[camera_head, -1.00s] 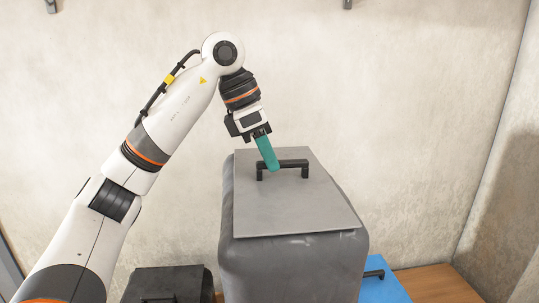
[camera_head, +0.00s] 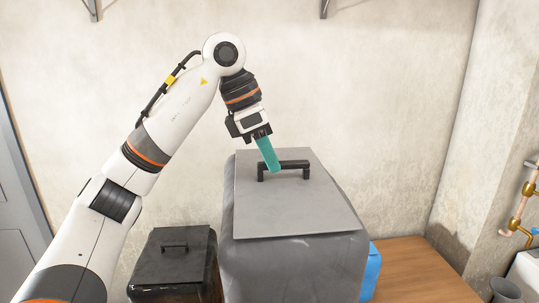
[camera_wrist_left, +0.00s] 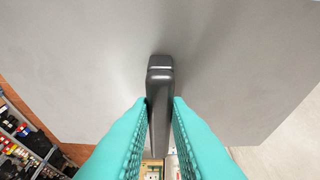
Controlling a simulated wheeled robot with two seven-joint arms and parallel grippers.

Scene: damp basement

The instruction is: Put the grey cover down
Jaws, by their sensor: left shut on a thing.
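The grey cover (camera_head: 290,215) is a flat plate with a black bar handle (camera_head: 295,165). It lies flat over the top of a large grey rounded container (camera_head: 290,270); I cannot tell whether the two touch. My left gripper (camera_head: 271,167), with teal fingers, is shut on the handle near its left end. In the left wrist view the fingers (camera_wrist_left: 160,110) stand on both sides of the black handle (camera_wrist_left: 160,85), with the grey cover (camera_wrist_left: 235,65) behind. My right gripper is not in view.
A black lidded box (camera_head: 172,262) stands at the lower left. A blue thing (camera_head: 373,262) is partly hidden behind the grey container. A wooden surface (camera_head: 420,275) to the right looks bare. Pipes (camera_head: 520,205) and a dark pot (camera_head: 506,290) are at the far right.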

